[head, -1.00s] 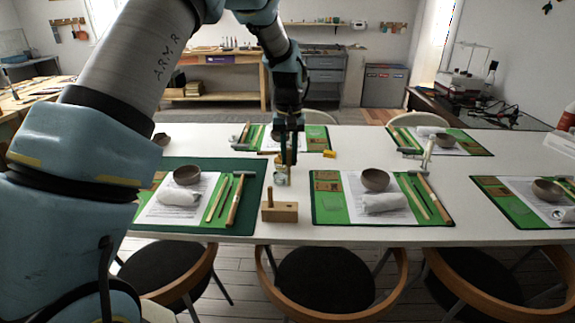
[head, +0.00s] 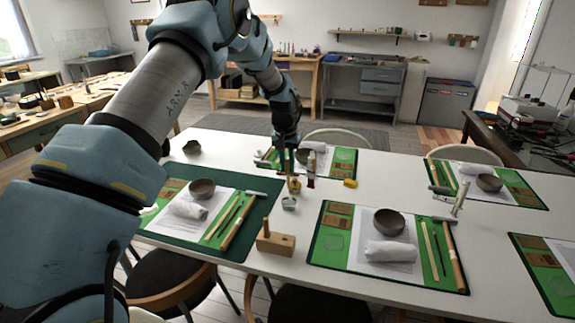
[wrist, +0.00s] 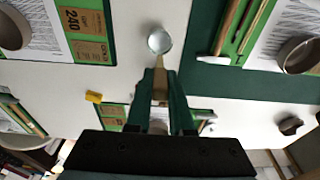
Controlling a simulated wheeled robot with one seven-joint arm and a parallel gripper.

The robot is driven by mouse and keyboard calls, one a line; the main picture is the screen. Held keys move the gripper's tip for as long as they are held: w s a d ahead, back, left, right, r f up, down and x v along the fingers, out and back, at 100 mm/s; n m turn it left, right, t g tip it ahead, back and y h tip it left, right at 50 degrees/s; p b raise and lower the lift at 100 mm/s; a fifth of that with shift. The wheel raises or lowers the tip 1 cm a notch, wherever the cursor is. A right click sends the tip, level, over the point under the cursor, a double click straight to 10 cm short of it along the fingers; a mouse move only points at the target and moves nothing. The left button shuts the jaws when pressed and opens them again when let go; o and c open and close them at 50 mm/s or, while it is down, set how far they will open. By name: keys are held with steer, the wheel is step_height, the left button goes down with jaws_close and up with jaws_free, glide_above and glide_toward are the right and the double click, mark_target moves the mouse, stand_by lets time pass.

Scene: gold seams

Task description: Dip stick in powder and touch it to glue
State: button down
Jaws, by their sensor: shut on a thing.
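My gripper (head: 287,167) points down over the far middle of the white table. It is shut on a thin, light wooden stick (wrist: 160,86), whose tip points toward a small round cup (wrist: 159,40) in the wrist view. The cup also shows in the head view (head: 289,203), just in front of the gripper. I cannot tell whether the stick touches either container. Which one holds powder or glue is not clear.
A wooden block with a peg (head: 276,241) stands in front of the cup. Green mats with bowls, rolled cloths and tools lie around: one left (head: 238,248), one right (head: 318,250). A yellow block (head: 350,183) lies behind right. Chairs line the table (head: 402,190).

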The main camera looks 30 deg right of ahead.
mark_target(288, 183)
steer(key=shift+f+b, duration=1.6)
steer(key=shift+f, duration=1.55)
steer(key=shift+f, duration=0.3)
steer(key=shift+r, duration=0.1)
steer(key=shift+s+r+p, duration=0.1)
steer(key=shift+r+p, duration=1.45)
steer(key=shift+r, duration=1.85)
